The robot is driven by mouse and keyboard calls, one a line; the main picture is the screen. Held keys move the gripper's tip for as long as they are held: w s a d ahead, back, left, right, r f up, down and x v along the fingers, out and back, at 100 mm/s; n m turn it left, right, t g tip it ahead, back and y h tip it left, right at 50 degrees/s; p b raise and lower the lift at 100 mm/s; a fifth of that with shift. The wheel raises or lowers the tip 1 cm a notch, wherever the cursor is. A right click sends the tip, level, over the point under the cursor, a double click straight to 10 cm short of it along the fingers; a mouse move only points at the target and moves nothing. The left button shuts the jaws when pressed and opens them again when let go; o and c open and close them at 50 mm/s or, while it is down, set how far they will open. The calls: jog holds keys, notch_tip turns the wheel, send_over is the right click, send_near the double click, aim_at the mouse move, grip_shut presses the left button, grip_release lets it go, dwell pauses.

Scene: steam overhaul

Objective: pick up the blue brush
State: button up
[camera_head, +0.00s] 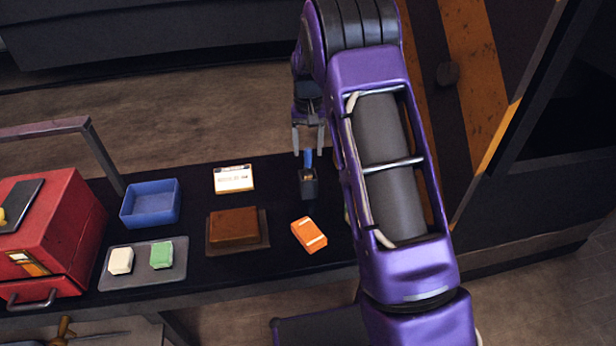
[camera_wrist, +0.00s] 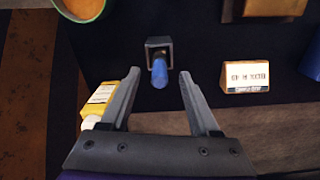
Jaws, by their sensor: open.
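The blue brush (camera_head: 308,158) stands in a small dark holder (camera_head: 309,184) near the far edge of the black bench. Only its blue handle shows above the holder. In the wrist view the blue brush (camera_wrist: 160,74) points toward me out of the square holder (camera_wrist: 158,48). My gripper (camera_head: 308,150) is open above the brush. In the wrist view its two fingers (camera_wrist: 158,76) lie left and right of the handle, with a gap on both sides. Nothing is held. The brush's lower end is hidden in the holder.
A white sign card (camera_head: 233,178) stands left of the holder. An orange block (camera_head: 309,235) lies nearer. A brown block (camera_head: 233,226), a blue tray (camera_head: 150,204) and a red toolbox (camera_head: 48,225) are further left. A yellow bottle (camera_wrist: 98,102) is beside the left finger.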

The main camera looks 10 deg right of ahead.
aim_at(308, 161)
jog(key=shift+w+f+b, duration=0.2)
jog(key=shift+f+b, duration=0.25)
jog(key=shift+f, duration=2.3)
grip_shut()
